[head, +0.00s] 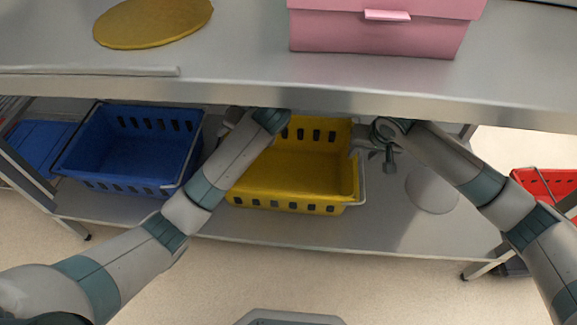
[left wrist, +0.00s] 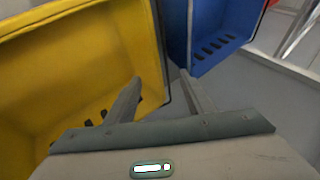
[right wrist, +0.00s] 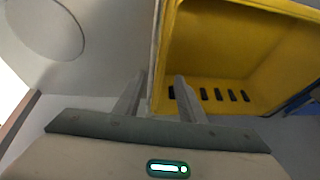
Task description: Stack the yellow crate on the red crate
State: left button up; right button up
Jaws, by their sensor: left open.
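The yellow crate (head: 305,165) sits upright on the lower shelf between my arms; it also shows in the left wrist view (left wrist: 75,60) and the right wrist view (right wrist: 225,50). My left gripper (left wrist: 163,82) is open, with its fingers either side of the crate's left wall; in the head view my arm mostly hides it. My right gripper (right wrist: 159,80) has its fingers apart, either side of the crate's right wall, with gaps showing. The red crate (head: 545,182) is at the head view's right edge, beyond the shelf, partly cut off and partly behind my right arm.
A blue crate (head: 135,145) stands left of the yellow one on the lower shelf (head: 330,233). A white disc (head: 432,190) lies on the shelf at right. The steel tabletop (head: 245,60) overhangs, bearing a pink box (head: 385,32) and a golden disc (head: 150,22).

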aim_at(356, 159)
pick_arm(q)
jog(key=x, duration=1)
jog(key=shift+s, duration=0.1)
pick_arm(e)
jog(key=x, duration=1)
pick_arm(q)
jog(key=c, duration=0.9)
pick_arm(e)
jog(key=c, duration=0.9)
pick_arm(q)
grip_shut()
pick_arm(e)
grip_shut()
pick_arm(q)
jog(key=shift+r, duration=0.1)
pick_arm(e)
jog(key=shift+w+r, duration=0.1)
jog(key=shift+r, duration=0.05)
